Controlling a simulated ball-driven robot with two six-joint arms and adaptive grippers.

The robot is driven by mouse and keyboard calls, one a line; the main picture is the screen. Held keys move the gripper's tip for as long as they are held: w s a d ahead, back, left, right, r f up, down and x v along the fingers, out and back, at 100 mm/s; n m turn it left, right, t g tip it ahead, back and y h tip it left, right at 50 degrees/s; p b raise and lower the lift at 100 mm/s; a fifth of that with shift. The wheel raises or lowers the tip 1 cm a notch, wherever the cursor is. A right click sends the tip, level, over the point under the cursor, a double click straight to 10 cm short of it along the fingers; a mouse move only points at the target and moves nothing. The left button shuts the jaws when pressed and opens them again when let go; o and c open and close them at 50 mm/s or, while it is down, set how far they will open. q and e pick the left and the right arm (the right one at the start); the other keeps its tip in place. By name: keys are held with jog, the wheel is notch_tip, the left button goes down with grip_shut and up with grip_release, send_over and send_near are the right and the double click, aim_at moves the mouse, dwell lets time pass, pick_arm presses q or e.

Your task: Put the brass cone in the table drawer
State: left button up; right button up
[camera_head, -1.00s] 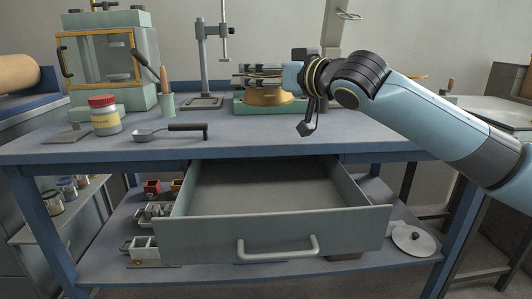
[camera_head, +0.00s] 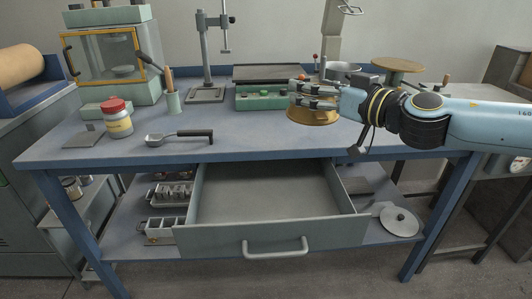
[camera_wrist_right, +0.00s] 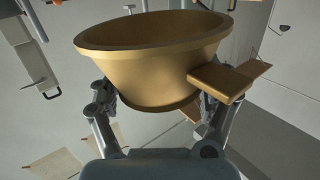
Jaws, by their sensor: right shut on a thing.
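The brass cone (camera_head: 312,117) is a wide, golden, hollow truncated cone. In the head view it is below the fingers of my right gripper (camera_head: 303,94), over the right part of the bench top; I cannot tell its height above the top. In the right wrist view the cone (camera_wrist_right: 150,62) fills the space between the fingers of the gripper (camera_wrist_right: 158,105), which is shut on it. A flat brass tab sticks out of its side. The table drawer (camera_head: 215,240) is pulled out below the bench top and looks empty. My left gripper is not in view.
A ladle (camera_head: 180,137) and a red-lidded jar (camera_head: 117,118) sit on the left of the bench (camera_head: 250,145). A round wooden stool-like disc (camera_head: 398,65) is at the back right. The bench's front middle is clear.

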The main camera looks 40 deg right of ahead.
jog(key=w+a+f+b, duration=0.1)
jog(key=w+f+b, duration=0.2)
jog(key=w+a+f+b, duration=0.2)
jog(key=w+f+b, duration=0.1)
jog(key=w+a+f+b, duration=0.2)
jog(key=w+f+b, duration=0.1)
jog(key=f+b, duration=0.1)
jog(key=shift+w, duration=0.35)
jog(key=shift+f, duration=0.3)
jog(key=shift+r, duration=0.1)
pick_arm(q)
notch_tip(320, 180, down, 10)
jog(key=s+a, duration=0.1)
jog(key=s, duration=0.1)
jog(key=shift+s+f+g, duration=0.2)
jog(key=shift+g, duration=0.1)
pick_arm(e)
jog(key=shift+f, duration=0.6)
jog(key=o, duration=1.6)
